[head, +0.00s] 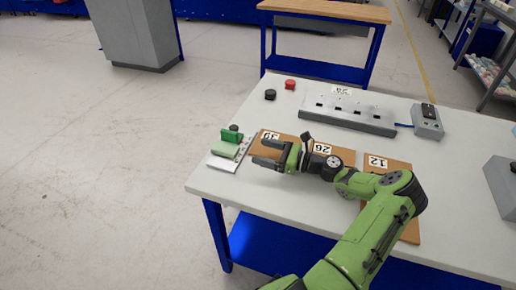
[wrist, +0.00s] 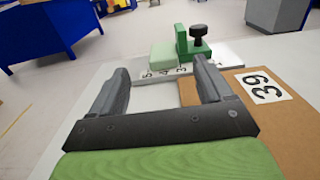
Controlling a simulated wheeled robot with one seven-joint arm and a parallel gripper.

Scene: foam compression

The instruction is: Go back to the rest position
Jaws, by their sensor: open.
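My gripper (head: 274,153) is open and empty, above the left end of the white table (head: 330,213), over the edge of the brown board marked 39 (head: 262,140). In the wrist view its two grey fingers (wrist: 162,90) are spread apart. Beyond them stands a pale green foam block (wrist: 163,56) on a numbered scale plate (wrist: 228,54), beside a darker green block (wrist: 188,44) with a black knob (wrist: 198,31). In the head view the foam block (head: 222,149) is just left of my gripper, apart from it.
Brown boards marked 26 and 12 (head: 387,162) lie partly under my arm. The floor left of the table is clear.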

